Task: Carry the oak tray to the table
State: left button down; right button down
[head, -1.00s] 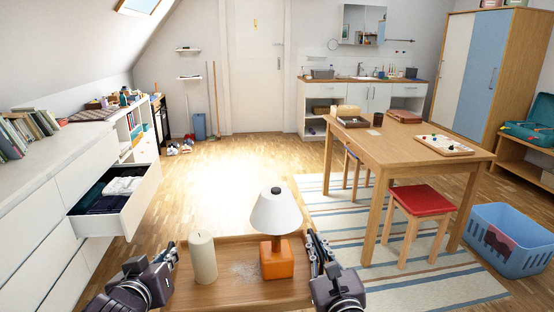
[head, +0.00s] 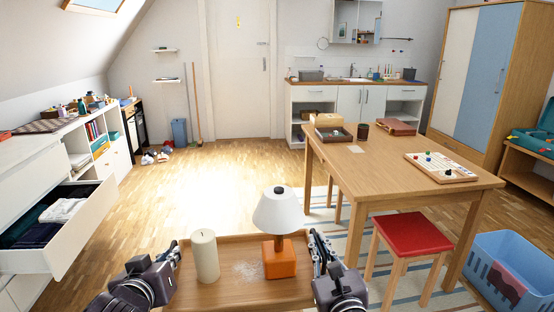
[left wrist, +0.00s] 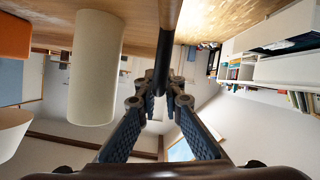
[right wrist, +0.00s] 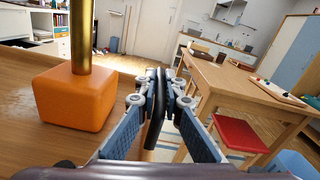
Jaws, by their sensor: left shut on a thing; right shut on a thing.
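The oak tray (head: 222,291) is held level in front of me at the bottom of the head view. A cream candle (head: 205,256) stands upright on its left half. A lamp with an orange base (head: 279,259) and white shade (head: 278,213) stands upright on its right half. My left gripper (head: 172,254) is shut on the tray's left edge. My right gripper (head: 317,243) is shut on its right edge. The wooden table (head: 385,165) stands ahead to the right, apart from the tray.
An open drawer (head: 78,231) juts out at left.

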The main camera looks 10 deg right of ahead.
aim_at(369, 164)
jog(key=i+l, duration=0.35)
jog(key=l, duration=0.15)
jog(key=i+l, duration=0.4)
jog(key=l, duration=0.15)
jog(key=i+l, duration=0.35)
jog(key=l, duration=0.15)
jog(key=i+l, duration=0.35)
jog(key=l, duration=0.2)
jog(key=i+l, duration=0.75)
jog(key=l, duration=0.25)
